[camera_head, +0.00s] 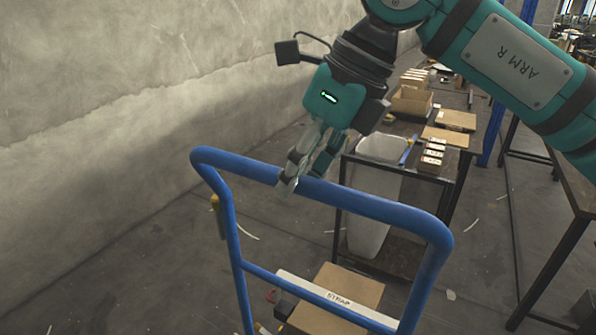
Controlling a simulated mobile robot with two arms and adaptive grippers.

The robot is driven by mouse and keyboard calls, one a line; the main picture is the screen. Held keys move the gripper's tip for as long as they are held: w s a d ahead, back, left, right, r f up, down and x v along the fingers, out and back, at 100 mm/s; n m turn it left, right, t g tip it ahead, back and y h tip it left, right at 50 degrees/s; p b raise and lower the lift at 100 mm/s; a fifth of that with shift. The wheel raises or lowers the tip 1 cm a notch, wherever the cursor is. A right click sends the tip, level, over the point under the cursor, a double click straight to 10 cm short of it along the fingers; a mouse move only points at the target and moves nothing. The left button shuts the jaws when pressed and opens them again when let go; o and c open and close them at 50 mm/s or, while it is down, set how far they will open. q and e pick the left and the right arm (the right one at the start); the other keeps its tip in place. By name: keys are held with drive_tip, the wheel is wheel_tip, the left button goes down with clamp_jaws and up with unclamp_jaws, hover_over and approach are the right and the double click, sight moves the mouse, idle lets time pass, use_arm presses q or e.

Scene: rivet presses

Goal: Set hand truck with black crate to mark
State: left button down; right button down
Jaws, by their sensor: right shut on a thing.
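The blue tubular handle of the hand truck (385,208) stands upright in the head view, low in the middle. My right gripper (291,182) comes down from above and is shut on its top bar, left of the bar's middle. A white strip marked "STRAP" (335,299) crosses behind the frame. A brown cardboard box (357,286) shows behind the strip, and a small black piece lies left of it. I cannot tell whether that piece is the black crate. The truck's lower part and the floor mark are not visible. My left gripper is out of view.
A dark metal table (457,160) with boxes and small parts stands behind the handle, with a pale bin (372,215) at its near end. Another table (577,187) is at the right edge. A concrete wall (110,90) runs along the left, with bare floor beside it.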

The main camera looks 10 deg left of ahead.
drive_tip(key=c, duration=1.2)
unclamp_jaws()
drive_tip(key=shift+r, duration=0.15)
drive_tip(key=shift+o, duration=0.6)
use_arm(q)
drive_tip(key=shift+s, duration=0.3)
use_arm(e)
drive_tip(key=v, duration=1.2)
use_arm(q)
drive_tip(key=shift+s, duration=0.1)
